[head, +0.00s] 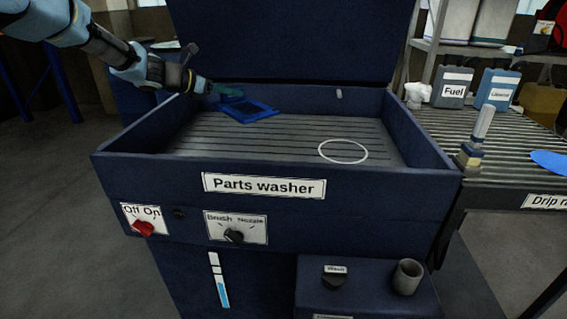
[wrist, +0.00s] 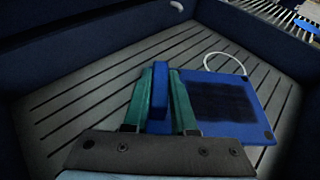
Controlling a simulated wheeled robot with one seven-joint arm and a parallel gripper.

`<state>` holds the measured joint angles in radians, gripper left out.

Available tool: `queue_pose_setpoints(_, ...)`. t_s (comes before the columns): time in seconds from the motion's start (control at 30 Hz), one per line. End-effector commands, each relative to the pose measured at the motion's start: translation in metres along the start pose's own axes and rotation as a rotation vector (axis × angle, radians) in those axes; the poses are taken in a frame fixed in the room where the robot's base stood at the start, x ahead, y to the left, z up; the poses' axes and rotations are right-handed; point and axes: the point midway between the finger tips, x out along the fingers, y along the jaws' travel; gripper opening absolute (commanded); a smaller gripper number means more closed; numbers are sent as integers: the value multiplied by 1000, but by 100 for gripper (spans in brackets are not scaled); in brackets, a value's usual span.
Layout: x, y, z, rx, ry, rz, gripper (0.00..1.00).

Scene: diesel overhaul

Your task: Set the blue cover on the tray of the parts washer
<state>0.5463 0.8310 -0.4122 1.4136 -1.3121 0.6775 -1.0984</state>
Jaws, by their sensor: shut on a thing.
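The blue cover (head: 247,110) is a flat blue plate with a dark patch, at the left rear of the washer tray in the head view. It also shows in the wrist view (wrist: 255,127), where its raised blue grip stands between my two green fingers. My gripper (head: 228,92) is shut on that grip; in the wrist view the gripper (wrist: 158,100) reaches in from below. The slatted tray (head: 290,137) of the parts washer lies beneath the cover. I cannot tell whether the cover touches the slats. A white ring (head: 343,151) is marked on the tray at the right front.
Dark blue walls surround the tray, and the raised lid (head: 290,40) stands behind it. A drip rack (head: 515,140) on the right holds a brush-like item (head: 477,140) and a blue piece (head: 552,161). The middle and right of the tray are clear.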

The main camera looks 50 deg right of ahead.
Motion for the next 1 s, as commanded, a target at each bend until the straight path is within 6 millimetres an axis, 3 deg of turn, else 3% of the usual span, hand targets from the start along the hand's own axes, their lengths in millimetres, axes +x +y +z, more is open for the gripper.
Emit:
queue_pose_setpoints(0.03, 8, 0, -17, 1, -3, 1, 0)
queue_pose_setpoints(0.1, 11, 0, -25, 1, -3, 0, 0)
queue_pose_setpoints(0.33, 18, 0, -41, -1, -3, 0, 0)
queue_pose_setpoints(0.6, 34, 0, -81, -3, -2, -1, 0)
queue_pose_setpoints(1.0, 49, 0, -117, -3, -2, -1, 0)
